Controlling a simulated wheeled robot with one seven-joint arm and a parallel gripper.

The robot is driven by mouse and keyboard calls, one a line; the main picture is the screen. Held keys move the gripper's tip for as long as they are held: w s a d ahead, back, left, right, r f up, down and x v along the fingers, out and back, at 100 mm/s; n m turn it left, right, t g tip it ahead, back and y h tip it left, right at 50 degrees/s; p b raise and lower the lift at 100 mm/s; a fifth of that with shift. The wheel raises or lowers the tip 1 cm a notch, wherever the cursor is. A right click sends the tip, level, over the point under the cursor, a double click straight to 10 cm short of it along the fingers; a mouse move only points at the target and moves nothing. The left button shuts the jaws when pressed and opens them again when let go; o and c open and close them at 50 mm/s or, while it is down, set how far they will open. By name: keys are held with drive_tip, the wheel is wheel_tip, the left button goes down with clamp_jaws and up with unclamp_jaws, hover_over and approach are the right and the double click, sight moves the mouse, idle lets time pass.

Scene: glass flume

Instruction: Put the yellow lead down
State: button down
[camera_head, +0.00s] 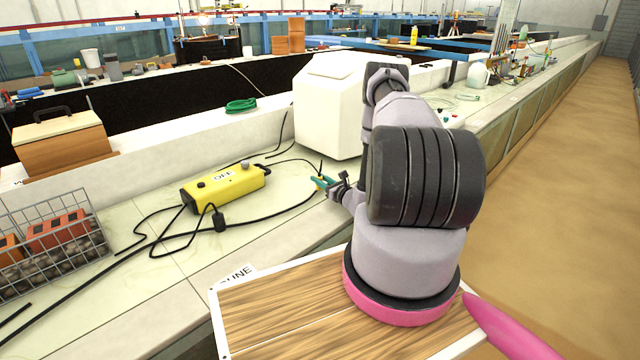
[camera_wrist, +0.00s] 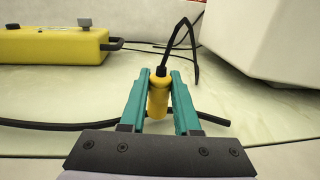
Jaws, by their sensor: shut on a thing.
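My gripper (camera_wrist: 158,100) has teal fingers and is shut on the yellow lead (camera_wrist: 158,98), a small yellow cylinder with a black top and a black cable looping up from it. In the head view my gripper (camera_head: 323,183) is beyond my arm, near the counter's right part, with the lead's yellow end barely visible between the fingers. The lead is upright in the wrist view. I cannot tell whether its lower end touches the counter. The yellow box (camera_head: 225,184) marked "OFF" lies on the counter to the left of my gripper; it also shows in the wrist view (camera_wrist: 55,42).
The pale counter (camera_head: 120,285) has black cables across it. A white block-like housing (camera_head: 325,105) stands behind my gripper. A wire basket (camera_head: 50,240) with orange items is at far left. A wooden board (camera_head: 270,310) with a white edge lies in front.

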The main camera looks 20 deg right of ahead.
drive_tip(key=shift+f, duration=0.65)
drive_tip(key=shift+f, duration=0.1)
drive_tip(key=c, duration=0.6)
unclamp_jaws()
